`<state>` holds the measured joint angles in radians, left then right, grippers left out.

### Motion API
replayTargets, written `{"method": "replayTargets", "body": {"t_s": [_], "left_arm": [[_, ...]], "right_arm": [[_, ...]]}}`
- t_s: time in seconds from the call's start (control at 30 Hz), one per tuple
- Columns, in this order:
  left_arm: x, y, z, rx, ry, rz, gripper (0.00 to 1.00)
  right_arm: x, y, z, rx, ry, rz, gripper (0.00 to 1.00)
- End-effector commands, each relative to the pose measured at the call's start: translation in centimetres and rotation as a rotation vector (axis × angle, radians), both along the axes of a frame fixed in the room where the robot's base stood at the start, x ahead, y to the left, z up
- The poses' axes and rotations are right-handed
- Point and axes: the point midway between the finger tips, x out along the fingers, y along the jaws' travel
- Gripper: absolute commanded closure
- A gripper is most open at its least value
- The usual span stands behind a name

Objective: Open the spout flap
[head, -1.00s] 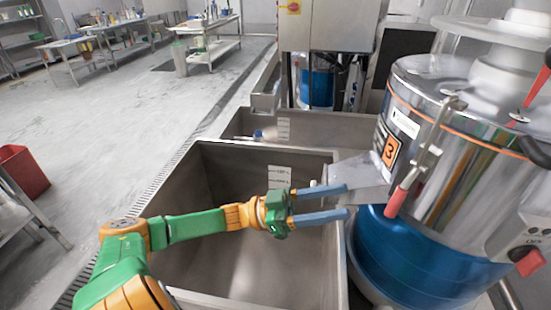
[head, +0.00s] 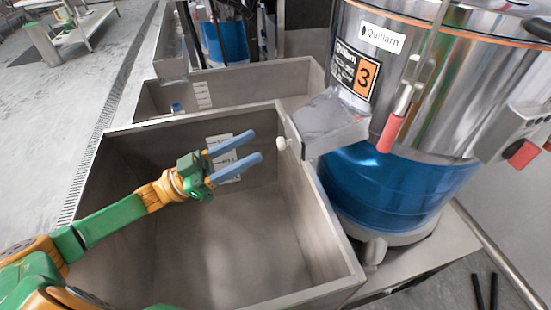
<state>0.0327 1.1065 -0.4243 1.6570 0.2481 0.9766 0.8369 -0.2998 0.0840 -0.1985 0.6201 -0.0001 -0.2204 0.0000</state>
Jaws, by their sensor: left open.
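The grinder's metal spout (head: 335,122) juts left from the machine's drum over the edge of the steel bin. Its flap (head: 297,138) is at the spout's left end, seen almost edge-on, with a small white knob (head: 282,143) on it. I cannot tell whether the flap is fully shut. My left gripper (head: 257,146) is open and empty, over the bin. Its two blue fingers point right toward the knob, with a small gap in the picture and no visible contact. My right gripper is not in view.
The steel bin (head: 325,228) stands below the spout, with another bin (head: 235,82) behind it. The grinder drum (head: 450,90) has a red-handled lever (head: 391,132) beside the spout and a blue base (head: 385,185). A red switch (head: 521,153) is at the right.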

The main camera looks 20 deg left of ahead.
Motion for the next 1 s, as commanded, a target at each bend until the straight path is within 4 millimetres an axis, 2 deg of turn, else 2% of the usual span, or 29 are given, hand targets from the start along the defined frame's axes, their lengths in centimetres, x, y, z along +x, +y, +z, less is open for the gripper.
{"method": "replayTargets", "body": {"t_s": [0.03,0.17,0.27,0.43,0.6,0.87,0.9,1.0], "left_arm": [[0.0,0.0,-1.9,0.000,0.000,0.000,0.39],[0.0,0.0,-3.8,0.000,0.000,0.000,0.39],[0.3,-0.4,-3.4,-0.002,-0.002,0.000,0.39],[2.1,-3.0,-1.4,-0.005,-0.005,-0.002,0.39],[3.4,-5.0,-0.7,-0.002,-0.002,0.001,0.39],[3.7,-5.4,-0.9,0.001,0.001,0.000,0.39],[3.7,-5.4,-0.9,0.001,0.001,0.000,0.42],[3.7,-5.4,-0.8,0.001,0.001,0.000,0.69]], "right_arm": [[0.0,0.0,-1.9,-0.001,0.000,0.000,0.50],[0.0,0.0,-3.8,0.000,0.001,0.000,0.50],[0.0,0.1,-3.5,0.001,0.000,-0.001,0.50],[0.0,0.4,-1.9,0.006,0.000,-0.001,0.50],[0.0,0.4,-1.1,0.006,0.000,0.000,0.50],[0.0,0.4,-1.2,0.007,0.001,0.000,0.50],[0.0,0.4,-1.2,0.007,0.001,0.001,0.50],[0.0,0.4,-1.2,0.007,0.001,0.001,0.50]]}}
